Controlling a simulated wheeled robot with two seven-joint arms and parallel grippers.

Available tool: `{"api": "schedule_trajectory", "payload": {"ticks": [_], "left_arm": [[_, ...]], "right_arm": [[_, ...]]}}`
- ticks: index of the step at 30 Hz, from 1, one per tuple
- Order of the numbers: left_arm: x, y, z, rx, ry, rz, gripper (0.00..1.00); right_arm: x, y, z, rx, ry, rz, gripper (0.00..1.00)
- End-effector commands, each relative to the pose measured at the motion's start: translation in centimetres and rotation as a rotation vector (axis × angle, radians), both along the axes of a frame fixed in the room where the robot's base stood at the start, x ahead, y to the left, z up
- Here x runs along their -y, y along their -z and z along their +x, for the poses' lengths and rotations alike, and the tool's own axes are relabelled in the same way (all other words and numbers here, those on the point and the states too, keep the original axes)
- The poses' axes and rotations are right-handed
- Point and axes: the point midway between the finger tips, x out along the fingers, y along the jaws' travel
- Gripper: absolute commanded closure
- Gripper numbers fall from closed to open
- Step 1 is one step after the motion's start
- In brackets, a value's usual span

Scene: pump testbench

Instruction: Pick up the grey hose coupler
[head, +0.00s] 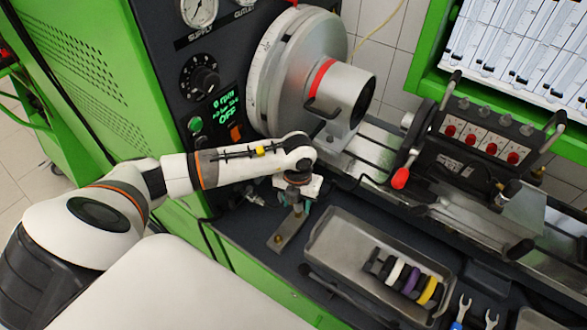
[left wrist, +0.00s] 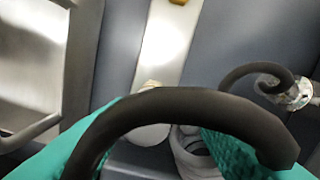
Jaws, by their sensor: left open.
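My left gripper (head: 302,208) points down over a metal plate (head: 288,234) beside the tray in the head view. In the left wrist view its teal fingers (left wrist: 160,145) are apart. A light grey round, hollow part (left wrist: 196,152), which looks like the grey hose coupler, shows between the fingers, close to the finger on the right of the picture. A pale rounded part (left wrist: 150,130) is beside it. A thick dark hose (left wrist: 175,103) arches across the foreground and hides part of both fingers. I cannot tell whether anything touches the coupler. My right gripper is not in view.
A metal tray (head: 327,228) holds several coloured rings. Blue-ended wrenches (head: 461,309) lie at the front right. The pump housing (head: 300,75) and a control panel (head: 205,95) stand behind my arm. A silver fitting (left wrist: 293,93) with a dark hose is at the right.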

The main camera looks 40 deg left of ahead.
Motion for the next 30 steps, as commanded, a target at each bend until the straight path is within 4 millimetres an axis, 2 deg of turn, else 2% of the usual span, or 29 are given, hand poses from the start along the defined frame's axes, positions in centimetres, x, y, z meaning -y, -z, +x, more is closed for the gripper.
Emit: {"api": "schedule_trajectory", "payload": {"ticks": [4,12,13,23,26,30], "left_arm": [[0.1,-0.1,0.0,0.0,0.002,-0.001,0.53],[0.0,-0.1,0.0,0.001,0.001,-0.002,0.98],[0.0,-0.1,0.0,0.0,0.001,-0.001,1.0],[0.0,-0.4,0.0,-0.002,0.001,0.0,1.0],[0.0,-1.4,0.0,-0.001,0.001,0.0,1.0],[0.0,-3.8,0.1,0.001,0.002,-0.002,1.0]], "right_arm": [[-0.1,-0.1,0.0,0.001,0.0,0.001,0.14],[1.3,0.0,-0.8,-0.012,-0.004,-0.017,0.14],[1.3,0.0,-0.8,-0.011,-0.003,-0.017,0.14],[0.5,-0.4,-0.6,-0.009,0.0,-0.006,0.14],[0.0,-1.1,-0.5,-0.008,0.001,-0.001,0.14],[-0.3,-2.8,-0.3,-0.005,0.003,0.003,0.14]]}}
